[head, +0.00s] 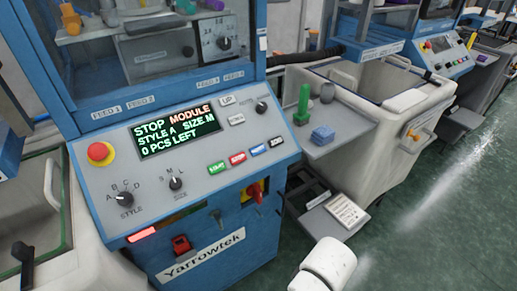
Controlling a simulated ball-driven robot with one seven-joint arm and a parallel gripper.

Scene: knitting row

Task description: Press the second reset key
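The near blue and grey machine has a sloping control panel (205,195). Its display (178,133) reads "STOP MODULE", "STYLE A SIZE M", "0 PCS LEFT". A second machine's panel (447,54) at the upper right also carries small keys, unreadable here. My gripper is not in view.
A red stop button (100,153), style knob (124,199) and size knob (176,183) are on the near panel. A grey shelf (345,142) juts out at its right, bearing green and blue items. A white bin (370,185) stands beyond; green floor is clear at right.

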